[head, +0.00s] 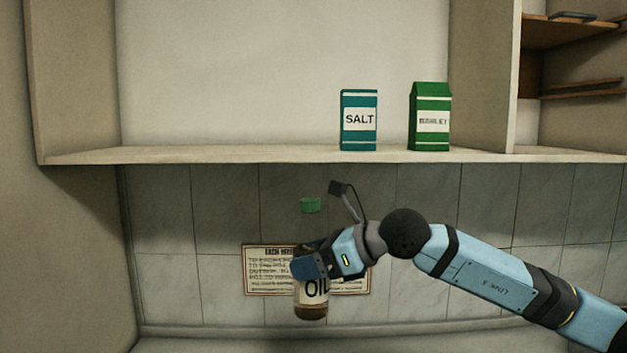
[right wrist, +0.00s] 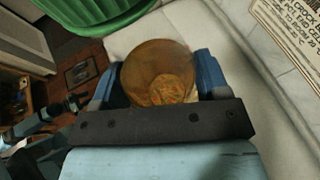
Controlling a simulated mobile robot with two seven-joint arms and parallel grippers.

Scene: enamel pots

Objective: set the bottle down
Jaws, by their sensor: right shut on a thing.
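The oil bottle (head: 310,312) has a green cap, brown contents and a pale label reading "OIL". It is upright in the head view, in front of the tiled wall. My right gripper (head: 308,265) is shut around its middle and hides part of it. The right wrist view shows the brown bottle (right wrist: 160,75) between the two blue fingers of my right gripper (right wrist: 157,82).
A shelf (head: 240,156) above holds a blue salt box (head: 359,132) and a green barley carton (head: 430,135). A printed sign (head: 264,284) is on the tiles behind the bottle. A pale counter strip (head: 240,343) along the bottom looks clear. A green object (right wrist: 95,12) shows in the wrist view.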

